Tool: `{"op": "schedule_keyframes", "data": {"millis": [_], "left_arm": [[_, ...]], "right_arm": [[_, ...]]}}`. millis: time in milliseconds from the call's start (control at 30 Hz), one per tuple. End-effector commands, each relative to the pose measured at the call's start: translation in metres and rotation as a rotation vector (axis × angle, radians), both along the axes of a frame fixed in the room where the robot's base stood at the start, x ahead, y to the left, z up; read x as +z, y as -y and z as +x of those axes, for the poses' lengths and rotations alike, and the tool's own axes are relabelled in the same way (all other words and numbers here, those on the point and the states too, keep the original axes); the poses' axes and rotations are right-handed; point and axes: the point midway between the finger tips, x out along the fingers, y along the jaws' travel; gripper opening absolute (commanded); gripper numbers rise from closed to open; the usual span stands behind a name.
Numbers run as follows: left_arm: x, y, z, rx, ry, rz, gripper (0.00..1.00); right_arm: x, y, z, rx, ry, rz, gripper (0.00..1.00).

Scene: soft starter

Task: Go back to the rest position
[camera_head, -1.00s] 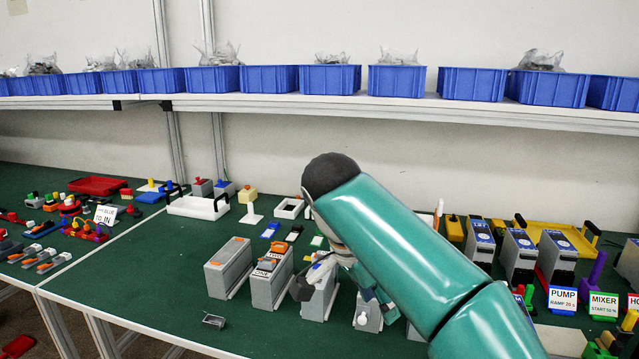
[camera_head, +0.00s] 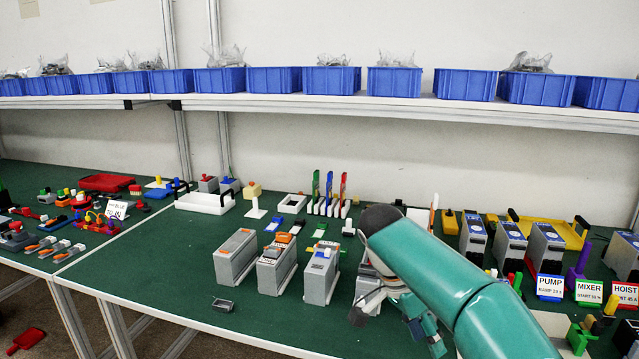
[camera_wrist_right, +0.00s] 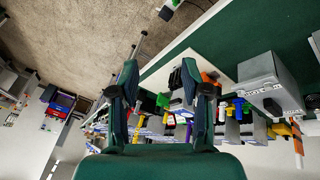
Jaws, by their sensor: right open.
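My right arm comes in from the lower right of the head view. Its teal-fingered right gripper (camera_head: 428,326) hangs low over the front part of the green table (camera_head: 160,280), partly hidden by my own forearm. In the right wrist view the right gripper (camera_wrist_right: 160,78) has its two fingers wide apart with nothing between them. My left gripper is not in view.
Grey modules stand in a row mid-table: one with an orange top (camera_head: 236,258), one with a blue top (camera_head: 321,272). Labelled stations such as PUMP (camera_head: 549,287) stand at the right. Blue bins (camera_head: 465,84) line the shelf. The front left table is mostly clear.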

Motion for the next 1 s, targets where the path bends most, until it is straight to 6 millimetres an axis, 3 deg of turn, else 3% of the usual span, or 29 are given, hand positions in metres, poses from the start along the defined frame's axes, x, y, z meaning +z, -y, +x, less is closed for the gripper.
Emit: {"op": "schedule_keyframes", "data": {"millis": [167,267,400,500,600,700,800,900,1000], "left_arm": [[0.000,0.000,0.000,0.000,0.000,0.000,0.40],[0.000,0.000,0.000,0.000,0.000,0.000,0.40],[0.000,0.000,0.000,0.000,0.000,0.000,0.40],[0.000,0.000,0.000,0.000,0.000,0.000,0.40],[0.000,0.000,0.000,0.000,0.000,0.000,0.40],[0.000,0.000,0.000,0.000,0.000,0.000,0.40],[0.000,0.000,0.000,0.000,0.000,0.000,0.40],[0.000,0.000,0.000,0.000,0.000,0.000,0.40],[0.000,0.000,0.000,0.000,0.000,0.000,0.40]], "right_arm": [[-0.084,0.029,-0.015,0.000,-0.175,0.026,0.47],[-0.150,0.040,-0.034,0.050,-0.287,0.103,0.47],[-0.246,0.040,-0.083,0.159,-0.419,0.291,0.47],[-0.305,0.026,-0.132,0.244,-0.469,0.464,0.47],[-0.350,0.003,-0.185,0.329,-0.467,0.646,0.47],[-0.377,-0.023,-0.231,0.410,-0.412,0.791,0.47],[-0.390,-0.046,-0.265,0.505,-0.321,0.879,0.47],[-0.395,-0.062,-0.284,0.624,-0.210,0.901,0.47],[-0.397,-0.067,-0.283,0.747,-0.093,0.865,0.47]]}}
